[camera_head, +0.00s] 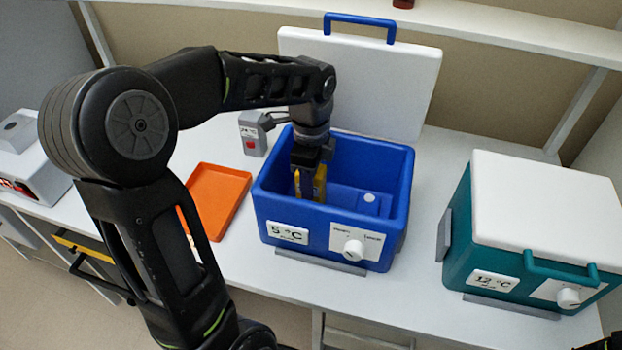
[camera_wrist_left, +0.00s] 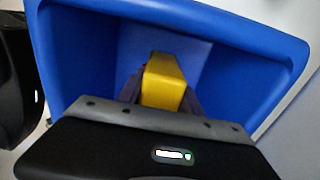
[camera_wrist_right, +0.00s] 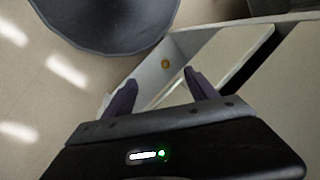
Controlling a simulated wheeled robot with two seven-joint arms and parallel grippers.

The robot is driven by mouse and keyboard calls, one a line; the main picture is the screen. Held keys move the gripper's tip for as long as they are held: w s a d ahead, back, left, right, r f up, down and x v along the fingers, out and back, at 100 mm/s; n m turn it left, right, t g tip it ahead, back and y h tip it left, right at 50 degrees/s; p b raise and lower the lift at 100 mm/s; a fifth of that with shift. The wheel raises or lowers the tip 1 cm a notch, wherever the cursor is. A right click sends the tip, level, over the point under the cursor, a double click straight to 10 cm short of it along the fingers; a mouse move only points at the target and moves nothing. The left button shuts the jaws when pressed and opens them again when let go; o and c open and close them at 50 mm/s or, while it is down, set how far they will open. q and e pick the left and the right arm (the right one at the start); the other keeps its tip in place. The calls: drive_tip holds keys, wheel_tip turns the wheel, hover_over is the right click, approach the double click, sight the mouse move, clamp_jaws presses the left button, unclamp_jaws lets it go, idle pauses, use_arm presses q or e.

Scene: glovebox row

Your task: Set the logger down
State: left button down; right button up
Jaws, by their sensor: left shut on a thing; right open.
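The yellow logger (camera_head: 320,184) is between the fingers of my left gripper (camera_head: 311,188), inside the left part of the open blue cooler box (camera_head: 384,232). In the left wrist view the logger (camera_wrist_left: 163,82) stands between the two dark fingers, with blue walls around it. My left gripper is shut on it. Its lower end is hidden, so I cannot tell whether it touches the box floor. My right gripper (camera_wrist_right: 158,90) is open and empty in the right wrist view, away from the box.
The blue box's white lid (camera_head: 400,80) stands open behind it. An orange tray (camera_head: 222,195) and a grey device (camera_head: 254,140) lie to the left. A closed teal cooler (camera_head: 462,235) stands at the right. Bare white bench (camera_head: 425,250) separates the boxes.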

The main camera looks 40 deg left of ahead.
use_arm(q)
drive_tip(key=shift+f, duration=0.15)
drive_tip(key=c, duration=0.8)
unclamp_jaws()
drive_tip(key=shift+r, duration=0.3)
wheel_tip(320, 180, up, 9)
drive_tip(key=shift+f+b, duration=0.15)
drive_tip(key=shift+b, duration=0.15)
drive_tip(key=shift+r+p, duration=0.85)
drive_tip(key=shift+r, duration=0.7)
